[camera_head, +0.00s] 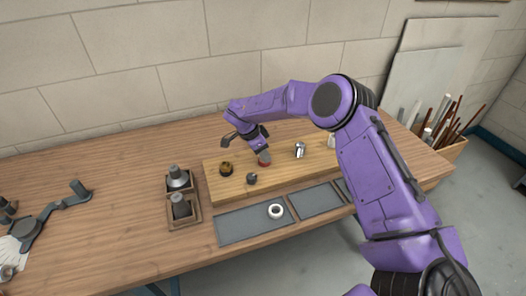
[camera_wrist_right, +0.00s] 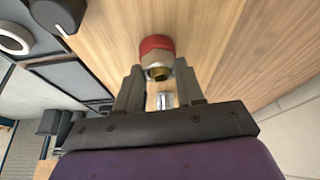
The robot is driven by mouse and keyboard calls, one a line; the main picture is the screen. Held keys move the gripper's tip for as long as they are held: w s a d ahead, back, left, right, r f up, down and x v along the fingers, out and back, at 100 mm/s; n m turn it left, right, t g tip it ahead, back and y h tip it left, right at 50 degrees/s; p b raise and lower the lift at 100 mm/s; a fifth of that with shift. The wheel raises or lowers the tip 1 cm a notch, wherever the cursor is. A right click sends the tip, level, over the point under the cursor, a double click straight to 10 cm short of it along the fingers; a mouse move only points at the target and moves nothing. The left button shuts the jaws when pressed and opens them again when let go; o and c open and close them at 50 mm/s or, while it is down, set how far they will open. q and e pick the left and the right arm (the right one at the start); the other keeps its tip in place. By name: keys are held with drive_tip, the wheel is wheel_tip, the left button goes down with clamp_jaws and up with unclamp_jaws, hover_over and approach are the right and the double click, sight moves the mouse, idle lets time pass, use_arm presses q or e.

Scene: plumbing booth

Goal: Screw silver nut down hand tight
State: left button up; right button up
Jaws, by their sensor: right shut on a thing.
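My right gripper (camera_head: 262,157) reaches down to a fitting with a red collar (camera_head: 264,162) on the wooden board (camera_head: 225,190). In the right wrist view the two fingers of the right gripper (camera_wrist_right: 158,76) are shut on the silver nut (camera_wrist_right: 154,60), beside the red collar (camera_wrist_right: 155,43). A brass end (camera_wrist_right: 159,74) shows in the middle of the nut. The finger pads hide parts of the nut's sides, and its thread cannot be seen. My left gripper is not in view.
A brass-and-black fitting (camera_head: 226,168), a dark cap (camera_head: 252,178) and a chrome fitting (camera_head: 300,150) stand on the board. A white ring (camera_head: 276,211) lies on a grey mat (camera_head: 236,228). Two wooden holders (camera_head: 184,221) stand left of the board.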

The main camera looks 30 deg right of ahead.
drive_tip(key=m+g, duration=0.1)
drive_tip(key=m, duration=0.2)
drive_tip(key=shift+w+f, duration=0.1)
drive_tip(key=o, duration=1.7)
drive_tip(key=shift+o, duration=0.2)
drive_tip(key=shift+y, duration=0.3)
wheel_tip(320, 180, up, 5)
drive_tip(key=p, duration=0.4)
